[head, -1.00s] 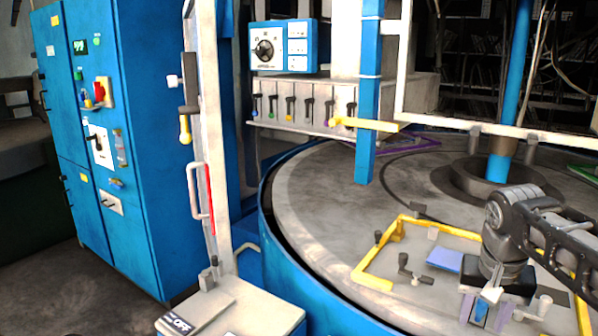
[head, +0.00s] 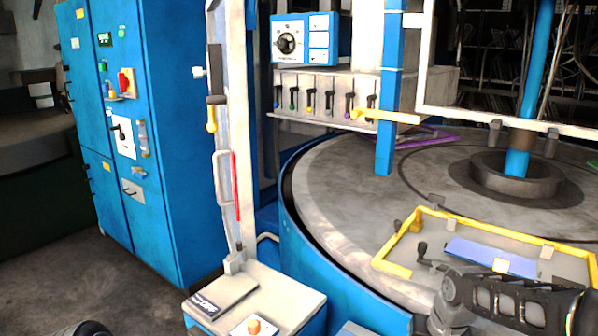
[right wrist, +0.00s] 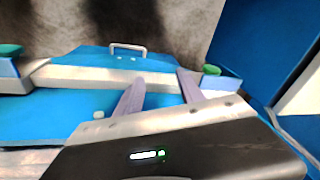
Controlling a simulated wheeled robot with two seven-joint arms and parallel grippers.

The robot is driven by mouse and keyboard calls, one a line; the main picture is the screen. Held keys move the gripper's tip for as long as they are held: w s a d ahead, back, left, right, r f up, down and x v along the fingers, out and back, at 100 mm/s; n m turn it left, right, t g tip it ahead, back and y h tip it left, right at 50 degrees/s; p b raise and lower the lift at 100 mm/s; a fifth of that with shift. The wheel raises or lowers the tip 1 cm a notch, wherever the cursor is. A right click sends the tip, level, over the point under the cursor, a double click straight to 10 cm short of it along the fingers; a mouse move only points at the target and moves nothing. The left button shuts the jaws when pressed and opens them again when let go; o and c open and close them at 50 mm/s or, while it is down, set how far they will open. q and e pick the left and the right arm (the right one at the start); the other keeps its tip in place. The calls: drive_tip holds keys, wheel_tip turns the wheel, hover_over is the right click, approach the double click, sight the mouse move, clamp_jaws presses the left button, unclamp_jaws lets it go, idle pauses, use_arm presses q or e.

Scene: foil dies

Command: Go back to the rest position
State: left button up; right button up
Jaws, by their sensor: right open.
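My right arm comes in at the lower right of the head view, and its gripper is below the frame edge there. In the right wrist view the two pale purple fingers of my right gripper (right wrist: 160,88) stand apart with nothing between them. Beyond the fingers is a blue case or panel (right wrist: 80,57) with a metal handle (right wrist: 128,48); I cannot tell whether they touch it. My left gripper is not seen; only a dark rounded piece, perhaps of my left arm, shows at the bottom left of the head view.
A round grey table (head: 345,205) carries a yellow-framed station (head: 393,268) with a blue-violet plate (head: 490,257). A white post (head: 238,130) stands left of it, above a pale console (head: 285,300). A tall blue cabinet (head: 165,150) is at the left. Floor between cabinet and console is clear.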

drive_tip(key=s+a+f+y, duration=0.1)
drive_tip(key=s+a+f, duration=0.4)
drive_tip(key=f, duration=0.3)
drive_tip(key=s+a+f+n+g+y, duration=0.1)
drive_tip(key=s+a+f, duration=0.4)
drive_tip(key=f, duration=0.4)
drive_tip(key=s+a+f+y, duration=0.1)
drive_tip(key=s+a+f, duration=0.3)
drive_tip(key=a+f, duration=0.3)
drive_tip(key=s+a+f, duration=0.1)
drive_tip(key=s+f, duration=0.4)
drive_tip(key=s, duration=0.4)
drive_tip(key=shift+s+a+f, duration=0.15)
drive_tip(key=shift+a+f, duration=0.15)
